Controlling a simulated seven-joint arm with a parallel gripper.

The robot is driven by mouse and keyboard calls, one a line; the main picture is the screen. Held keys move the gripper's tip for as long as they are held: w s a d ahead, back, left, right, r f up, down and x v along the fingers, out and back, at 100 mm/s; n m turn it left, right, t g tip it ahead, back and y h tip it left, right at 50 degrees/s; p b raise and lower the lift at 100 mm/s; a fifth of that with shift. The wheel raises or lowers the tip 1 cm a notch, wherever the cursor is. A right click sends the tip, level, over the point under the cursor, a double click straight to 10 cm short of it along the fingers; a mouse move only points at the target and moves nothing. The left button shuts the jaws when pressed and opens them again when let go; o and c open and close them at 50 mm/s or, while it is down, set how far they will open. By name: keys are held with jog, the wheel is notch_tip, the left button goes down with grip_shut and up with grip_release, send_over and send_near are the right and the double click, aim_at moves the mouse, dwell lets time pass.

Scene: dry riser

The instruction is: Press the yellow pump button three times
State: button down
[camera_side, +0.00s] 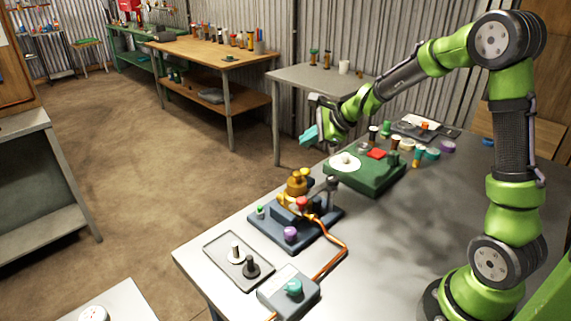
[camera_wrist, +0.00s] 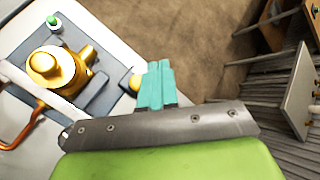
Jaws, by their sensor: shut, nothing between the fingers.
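The pump (camera_side: 297,187) is a brass body on a dark blue base (camera_side: 325,222) on the grey table. In the wrist view the brass pump (camera_wrist: 50,68) is at the left. A yellow round button (camera_wrist: 135,83) shows at the edge of the base, just left of my teal fingertips and partly hidden by them. My gripper (camera_side: 308,135) is shut and empty, raised above and behind the pump. Its fingertips (camera_wrist: 157,70) are together; I cannot tell their height above the button.
A green button (camera_side: 260,212), red knob (camera_side: 302,203) and purple knob (camera_side: 290,233) are around the pump. An orange hose (camera_side: 335,255) runs to a grey box (camera_side: 290,291). A tray (camera_side: 225,268) stands at front left, and a green unit (camera_side: 370,178) stands right of the pump.

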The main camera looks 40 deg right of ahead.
aim_at(308, 172)
notch_tip(308, 172, up, 3)
jog(key=shift+f, duration=0.2)
jog(key=shift+f, duration=0.1)
jog(key=shift+f, duration=4.35)
jog(key=shift+f, duration=0.4)
jog(key=shift+f, duration=0.8)
jog(key=shift+r, duration=1.25)
